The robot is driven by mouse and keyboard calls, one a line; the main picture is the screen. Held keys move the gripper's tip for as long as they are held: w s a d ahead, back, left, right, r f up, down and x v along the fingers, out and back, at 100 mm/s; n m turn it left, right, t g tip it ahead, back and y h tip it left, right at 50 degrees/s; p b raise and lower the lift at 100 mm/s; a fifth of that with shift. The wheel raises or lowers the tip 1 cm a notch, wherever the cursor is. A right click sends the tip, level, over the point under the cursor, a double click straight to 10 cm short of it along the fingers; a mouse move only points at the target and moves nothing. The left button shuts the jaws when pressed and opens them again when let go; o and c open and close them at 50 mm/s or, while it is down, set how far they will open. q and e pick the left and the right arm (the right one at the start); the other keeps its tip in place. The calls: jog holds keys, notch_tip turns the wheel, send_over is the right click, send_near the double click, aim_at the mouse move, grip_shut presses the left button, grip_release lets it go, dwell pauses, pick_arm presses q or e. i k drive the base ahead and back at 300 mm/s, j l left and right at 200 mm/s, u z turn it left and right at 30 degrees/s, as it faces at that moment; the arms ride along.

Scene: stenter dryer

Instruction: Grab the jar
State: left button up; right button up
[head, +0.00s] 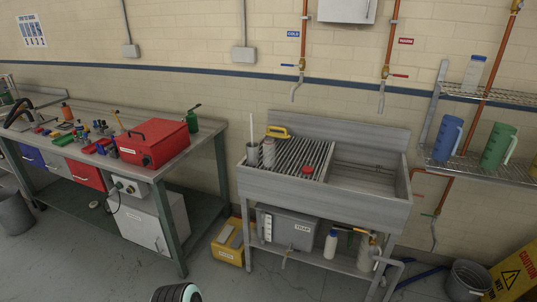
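A small jar-like container with a red lid (307,171) sits on the ribbed drainboard of the metal sink unit (370,207), near the front edge. Its body is hard to make out at this size. A grey cylindrical container (268,152) stands upright on the same drainboard, further left. I cannot tell for sure which of the two is the jar.
A yellow-handled tool (278,131) lies at the drainboard's back left. A workbench with a red toolbox (153,141) stands left. Blue (447,138) and green (497,146) jugs are on the right shelf. A yellow caution sign (512,278) and grey bucket (468,281) stand right.

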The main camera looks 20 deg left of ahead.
aim_at(270, 145)
jog(key=i+j, duration=0.15)
jog(key=j, duration=0.2)
jog(key=i+j, duration=0.15)
jog(key=j, duration=0.15)
jog(key=i+j, duration=0.15)
jog(key=j, duration=0.2)
jog(key=i+j, duration=0.15)
jog(key=j, duration=0.2)
